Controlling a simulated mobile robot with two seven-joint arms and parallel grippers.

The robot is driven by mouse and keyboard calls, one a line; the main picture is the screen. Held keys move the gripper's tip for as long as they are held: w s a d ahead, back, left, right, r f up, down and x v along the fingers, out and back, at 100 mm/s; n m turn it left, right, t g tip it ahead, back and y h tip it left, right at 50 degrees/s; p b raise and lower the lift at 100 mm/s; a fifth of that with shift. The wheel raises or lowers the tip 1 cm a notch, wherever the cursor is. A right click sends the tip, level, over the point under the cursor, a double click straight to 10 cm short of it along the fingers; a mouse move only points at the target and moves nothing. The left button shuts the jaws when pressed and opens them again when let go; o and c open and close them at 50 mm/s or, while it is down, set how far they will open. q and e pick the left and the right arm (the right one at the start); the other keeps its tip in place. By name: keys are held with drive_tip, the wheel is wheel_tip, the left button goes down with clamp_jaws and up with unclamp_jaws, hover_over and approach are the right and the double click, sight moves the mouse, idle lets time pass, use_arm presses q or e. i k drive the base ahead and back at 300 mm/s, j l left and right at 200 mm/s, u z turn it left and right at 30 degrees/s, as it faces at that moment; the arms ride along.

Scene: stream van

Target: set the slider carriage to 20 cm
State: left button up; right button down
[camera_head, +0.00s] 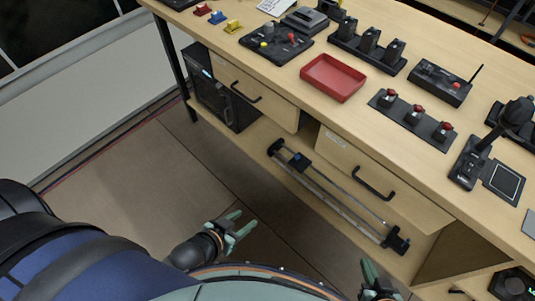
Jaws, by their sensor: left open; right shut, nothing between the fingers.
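The slider is a long pair of rails (345,203) with dark end blocks, lying on the shelf below the drawers. A small carriage with a blue part (299,161) sits on the rails near their upper left end. Any scale marks are too small to read. My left gripper (236,222) is open and empty, over the floor in front of the shelf, apart from the slider. My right gripper (368,268) is at the bottom edge, partly cut off by the frame, shut and empty, below and left of the slider's lower right end block (397,241).
Two drawers with black handles, left (245,92) and right (374,184), hang above the shelf. A black cabinet (222,95) stands left of the slider. The tabletop holds a red tray (333,78), a three-button panel (412,116) and several devices. The floor (190,165) is clear.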

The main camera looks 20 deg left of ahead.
sight(299, 162)
drive_tip(key=u, duration=0.25)
drive_tip(key=j+z, duration=0.15)
drive_tip(key=z, duration=0.2)
drive_tip(key=j+z, duration=0.15)
drive_tip(key=z, duration=0.2)
drive_tip(key=i+j+z, duration=0.1)
drive_tip(key=z, duration=0.2)
drive_tip(key=j+z, duration=0.45)
drive_tip(key=j, duration=0.45)
drive_tip(key=k, duration=0.05)
